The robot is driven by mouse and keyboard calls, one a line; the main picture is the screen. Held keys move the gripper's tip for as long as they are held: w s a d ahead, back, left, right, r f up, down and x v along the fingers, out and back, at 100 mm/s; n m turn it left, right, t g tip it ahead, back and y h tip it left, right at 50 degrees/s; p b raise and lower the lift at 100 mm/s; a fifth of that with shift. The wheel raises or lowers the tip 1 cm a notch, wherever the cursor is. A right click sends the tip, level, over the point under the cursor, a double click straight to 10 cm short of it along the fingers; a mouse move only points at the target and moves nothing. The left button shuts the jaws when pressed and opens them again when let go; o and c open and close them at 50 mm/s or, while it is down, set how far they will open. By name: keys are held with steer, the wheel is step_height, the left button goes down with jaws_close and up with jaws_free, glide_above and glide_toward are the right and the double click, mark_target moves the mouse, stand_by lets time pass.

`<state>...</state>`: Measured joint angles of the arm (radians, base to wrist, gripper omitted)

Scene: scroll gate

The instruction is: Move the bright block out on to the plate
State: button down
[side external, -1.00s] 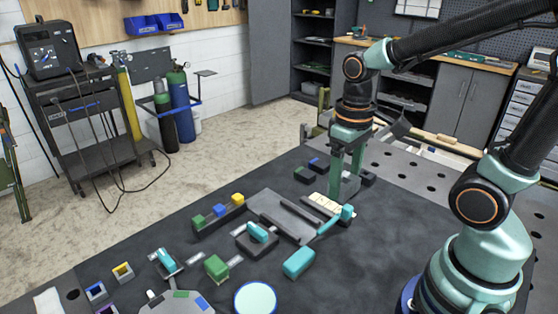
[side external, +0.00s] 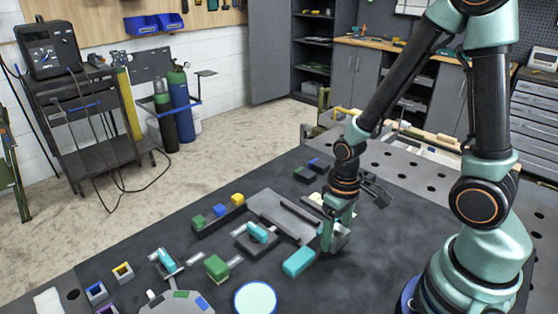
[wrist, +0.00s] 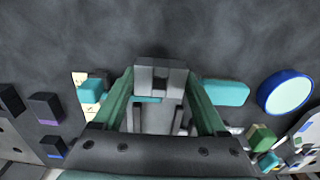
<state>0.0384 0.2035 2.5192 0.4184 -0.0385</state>
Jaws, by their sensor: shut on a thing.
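A bright teal block (side external: 299,261) lies on the dark mat just left of my gripper (side external: 329,246). It also shows in the wrist view (wrist: 222,92), right beside my right finger. The round pale-blue plate (side external: 256,299) with a darker blue rim is left of and nearer than the block, and also right in the wrist view (wrist: 286,92). A teal end piece (wrist: 90,91) shows left of the fingers.
A rack with green, blue and yellow blocks (side external: 219,213), a grey tray (side external: 270,208) and a teal piece on a dark base (side external: 257,233) stand behind left. A green block (side external: 216,267) is farther left. Between teal block and plate the mat is clear.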

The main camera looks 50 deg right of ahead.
steer(key=shift+f, duration=1.25)
steer(key=shift+f, duration=0.1)
jaws_free()
step_height(320, 180, up, 24)
steer(key=w+t, duration=0.2)
steer(key=t, duration=0.3)
steer(key=shift+w+a+f, duration=0.15)
steer(key=shift+w+a, duration=0.1)
steer(key=shift+a, duration=0.2)
steer(key=shift+r+t, duration=0.3)
steer(key=shift+r, duration=0.15)
steer(key=c, duration=0.7)
